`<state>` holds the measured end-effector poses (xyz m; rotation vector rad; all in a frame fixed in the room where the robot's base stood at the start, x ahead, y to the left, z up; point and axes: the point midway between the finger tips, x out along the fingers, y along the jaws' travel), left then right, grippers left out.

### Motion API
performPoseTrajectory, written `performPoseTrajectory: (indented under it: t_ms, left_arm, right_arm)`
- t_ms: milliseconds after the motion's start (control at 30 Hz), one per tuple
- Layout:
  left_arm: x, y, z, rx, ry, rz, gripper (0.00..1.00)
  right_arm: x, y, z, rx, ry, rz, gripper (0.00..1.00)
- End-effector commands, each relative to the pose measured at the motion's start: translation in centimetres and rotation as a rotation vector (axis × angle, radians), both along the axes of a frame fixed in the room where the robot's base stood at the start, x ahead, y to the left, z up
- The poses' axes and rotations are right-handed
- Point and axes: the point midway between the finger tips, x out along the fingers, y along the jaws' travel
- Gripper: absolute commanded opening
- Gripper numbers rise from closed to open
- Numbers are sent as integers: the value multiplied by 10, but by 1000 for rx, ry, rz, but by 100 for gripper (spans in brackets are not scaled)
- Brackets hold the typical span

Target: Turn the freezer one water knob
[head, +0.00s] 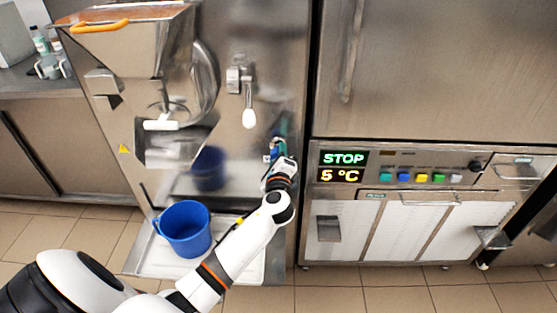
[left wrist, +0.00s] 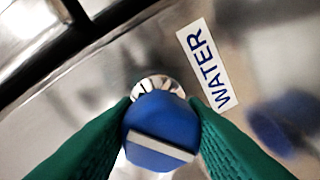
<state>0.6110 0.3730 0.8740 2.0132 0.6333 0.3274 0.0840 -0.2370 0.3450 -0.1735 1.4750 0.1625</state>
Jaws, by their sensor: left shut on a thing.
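The blue water knob (left wrist: 160,128) is in the middle of the left wrist view, with a white stripe across its face and a ribbed metal collar behind it. A white label (left wrist: 208,64) reading WATER is on the panel beside it. My left gripper (left wrist: 160,135) has its green fingers on both sides of the knob, shut on it. In the head view my left gripper (head: 278,152) is at the right side of the freezer's steel front (head: 262,25), and the knob there is mostly hidden by it. My right gripper is not in view.
A blue pitcher (head: 185,229) stands on the tray (head: 146,254) below the freezer spout, left of my arm. A lever with a white handle (head: 249,118) hangs above my gripper. A cabinet with a STOP display (head: 343,158) stands to the right.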

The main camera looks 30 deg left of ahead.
Motion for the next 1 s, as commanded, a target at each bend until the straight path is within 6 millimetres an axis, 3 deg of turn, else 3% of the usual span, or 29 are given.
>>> performPoseTrajectory:
  t_ms: [500,1000]
  left_arm:
    - [0,0,-1,-362,-222,2,15]
    - [0,0,0,-484,-296,1,15]
  right_arm:
    - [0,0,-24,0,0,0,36]
    - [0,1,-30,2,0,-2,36]
